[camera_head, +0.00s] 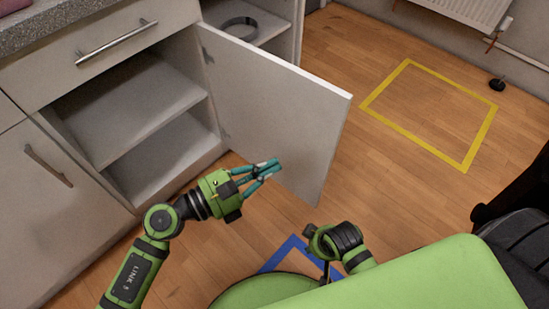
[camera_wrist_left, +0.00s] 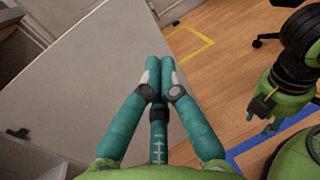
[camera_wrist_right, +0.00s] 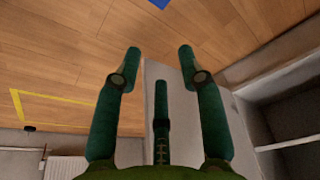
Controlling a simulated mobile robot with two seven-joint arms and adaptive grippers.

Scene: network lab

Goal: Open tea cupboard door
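The tea cupboard door (camera_head: 275,105) is a light grey panel swung wide open on its hinges at the right side of the cupboard (camera_head: 125,110). Its shelf and inside are exposed. In the left wrist view the door (camera_wrist_left: 85,75) fills the left half. My left gripper (camera_head: 272,167) is in front of the door's inner face, low down; its fingertips (camera_wrist_left: 160,65) are together with nothing visible between them. Whether they touch the door I cannot tell. My right gripper (camera_wrist_right: 160,55) is open and empty; the door also shows beyond it (camera_wrist_right: 187,100).
A drawer with a bar handle (camera_head: 117,42) sits above the opening. A closed door with a handle (camera_head: 48,165) is at left. Yellow tape (camera_head: 405,133) marks a clear floor area at right. A dark chair (camera_head: 515,220) stands at the right edge.

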